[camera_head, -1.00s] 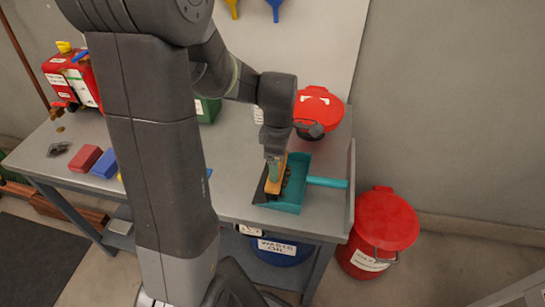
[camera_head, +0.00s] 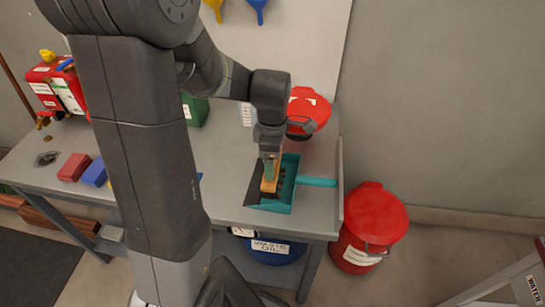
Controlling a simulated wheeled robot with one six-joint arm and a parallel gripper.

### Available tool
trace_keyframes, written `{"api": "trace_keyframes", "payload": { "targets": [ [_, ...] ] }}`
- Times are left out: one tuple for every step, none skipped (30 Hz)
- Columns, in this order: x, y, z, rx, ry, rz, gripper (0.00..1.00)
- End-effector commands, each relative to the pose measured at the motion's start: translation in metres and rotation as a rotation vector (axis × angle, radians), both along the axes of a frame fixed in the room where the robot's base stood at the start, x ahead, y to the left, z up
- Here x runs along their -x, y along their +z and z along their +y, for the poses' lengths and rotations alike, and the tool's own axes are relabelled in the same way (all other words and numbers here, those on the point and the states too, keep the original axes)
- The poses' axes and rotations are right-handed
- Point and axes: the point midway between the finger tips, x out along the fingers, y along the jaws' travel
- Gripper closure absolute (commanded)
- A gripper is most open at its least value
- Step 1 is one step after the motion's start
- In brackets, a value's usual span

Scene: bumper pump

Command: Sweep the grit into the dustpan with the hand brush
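The teal dustpan (camera_head: 279,206) lies on the grey bench near its right front edge, with its handle (camera_head: 317,182) pointing right. My gripper (camera_head: 269,153) points down and is shut on the brush's grip. The brush is at the pan's left, open side, over or in the pan's mouth; I cannot tell whether its bristles touch. Small dark grit (camera_head: 283,184) shows inside the pan just right of the brush. Any grit under or behind the brush is hidden.
A red-lidded can (camera_head: 307,110) stands behind the dustpan. Red and blue blocks (camera_head: 74,167) and a dark lump (camera_head: 47,158) lie at the bench's left. A red bin (camera_head: 368,228) stands on the floor at right. My arm hides the bench's middle.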

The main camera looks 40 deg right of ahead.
Motion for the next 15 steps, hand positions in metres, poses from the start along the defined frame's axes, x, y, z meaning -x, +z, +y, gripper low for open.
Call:
{"api": "trace_keyframes", "payload": {
  "targets": [
    [0.000,0.008,0.000,0.001,0.000,-0.001,0.51],
    [0.000,0.011,0.000,0.001,0.000,-0.001,0.51],
    [0.000,0.014,0.000,0.001,0.000,-0.001,0.51],
    [0.000,0.016,0.000,0.001,0.000,-0.001,0.51],
    [0.000,0.019,0.000,0.001,0.000,-0.001,0.51],
    [0.000,0.022,0.000,0.001,0.000,-0.001,0.51],
    [0.000,0.024,0.000,0.001,0.000,-0.001,0.51],
    [0.000,0.027,0.000,0.000,0.000,0.000,0.51],
    [0.000,0.030,0.000,0.000,0.000,0.000,0.51],
    [0.000,0.032,0.000,0.000,0.000,0.000,0.51],
    [0.000,0.035,0.000,0.000,0.000,0.000,0.51],
    [0.000,0.038,0.000,0.000,0.000,0.000,0.51],
    [0.000,0.040,0.000,0.000,0.000,0.000,0.51],
    [0.000,0.041,0.000,0.000,0.000,0.000,0.51],
    [0.000,0.042,0.000,0.000,0.000,0.000,0.51]
  ]
}}
